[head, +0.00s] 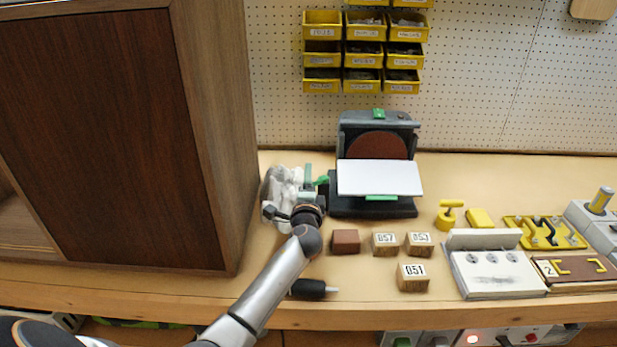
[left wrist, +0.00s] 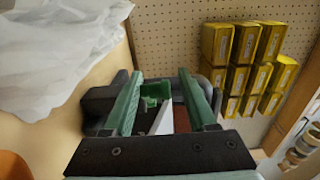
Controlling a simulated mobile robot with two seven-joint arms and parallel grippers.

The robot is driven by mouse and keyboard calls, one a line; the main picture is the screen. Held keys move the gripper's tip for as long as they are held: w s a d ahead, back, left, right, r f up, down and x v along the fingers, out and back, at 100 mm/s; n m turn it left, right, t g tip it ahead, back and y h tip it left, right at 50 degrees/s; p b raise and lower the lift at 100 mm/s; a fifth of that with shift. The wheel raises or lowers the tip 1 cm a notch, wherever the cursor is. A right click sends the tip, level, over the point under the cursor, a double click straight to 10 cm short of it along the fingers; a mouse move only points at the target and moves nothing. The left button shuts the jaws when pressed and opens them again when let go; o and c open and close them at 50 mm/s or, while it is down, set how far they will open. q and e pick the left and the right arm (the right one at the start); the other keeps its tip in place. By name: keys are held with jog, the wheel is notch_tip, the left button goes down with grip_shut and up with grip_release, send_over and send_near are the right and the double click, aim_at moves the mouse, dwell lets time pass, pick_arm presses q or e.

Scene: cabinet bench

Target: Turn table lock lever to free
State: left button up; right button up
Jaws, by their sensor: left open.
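The disc sander (head: 346,130) stands on the bench, with a dark red disc (head: 377,146) and a white tilting table (head: 380,178). A small green piece (head: 323,181) shows at the table's left side; it looks like the lock lever, but its setting cannot be made out. My left gripper (head: 309,174) is just left of the sander, beside that piece. In the left wrist view the gripper (left wrist: 160,76) is open, its green fingers spread. Between them show a green part (left wrist: 155,91) and the white table's edge (left wrist: 163,119). No grip on anything shows. My right gripper is not in view.
A crumpled whitish bag (head: 281,184) lies left of my gripper, near the tall brown cabinet (head: 215,130). Wooden blocks (head: 413,277) and a black-handled tool (head: 309,288) lie in front. Yellow bins (head: 363,54) hang behind. Yellow parts (head: 449,214) stand right of the sander.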

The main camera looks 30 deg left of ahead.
pick_arm(q)
jog(key=shift+x, duration=1.05)
jog(key=shift+c, duration=0.3)
